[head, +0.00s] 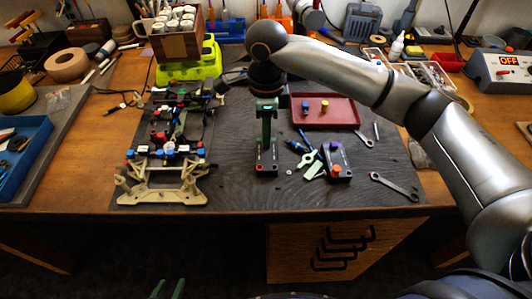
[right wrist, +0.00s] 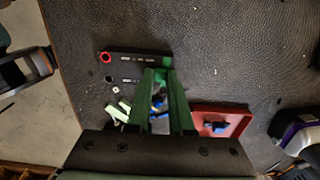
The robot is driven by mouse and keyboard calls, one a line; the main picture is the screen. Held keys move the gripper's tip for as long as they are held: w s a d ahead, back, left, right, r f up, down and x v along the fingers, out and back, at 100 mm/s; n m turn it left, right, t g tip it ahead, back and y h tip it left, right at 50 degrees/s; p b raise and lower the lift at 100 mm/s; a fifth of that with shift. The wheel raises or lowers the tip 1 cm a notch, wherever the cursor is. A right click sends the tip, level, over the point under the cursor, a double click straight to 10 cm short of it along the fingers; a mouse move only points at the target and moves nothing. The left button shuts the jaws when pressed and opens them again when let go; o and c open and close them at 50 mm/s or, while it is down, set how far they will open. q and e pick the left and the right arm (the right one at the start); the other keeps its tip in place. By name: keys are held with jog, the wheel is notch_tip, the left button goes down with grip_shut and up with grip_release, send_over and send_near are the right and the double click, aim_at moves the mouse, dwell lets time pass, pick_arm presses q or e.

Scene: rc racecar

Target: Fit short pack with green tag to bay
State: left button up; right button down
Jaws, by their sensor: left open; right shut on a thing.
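My right gripper (head: 267,140) points down over the middle of the mat, shut on a dark short pack (head: 266,163). In the right wrist view this pack (right wrist: 130,67) shows a red ring at its near end and green by my right fingers (right wrist: 163,110). I cannot tell if it is clear of the mat. The car chassis (head: 163,193), with a tan front part and blue and red fittings, stands to the left; its bay is not clear to see. A second dark pack (head: 338,165), with an orange-red knob, lies to the right. My left gripper (head: 168,289) is open and empty at the bottom edge.
A red tray (head: 340,122) with small parts lies behind the second pack; it also shows in the right wrist view (right wrist: 238,119). A lime-green stand (head: 185,73) is behind the chassis. Mat between chassis and held pack is clear.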

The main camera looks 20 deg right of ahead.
jog(key=shift+r, duration=0.6)
dwell(0.7)
jog(key=shift+r+p, duration=1.3)
jog(key=shift+r, duration=0.65)
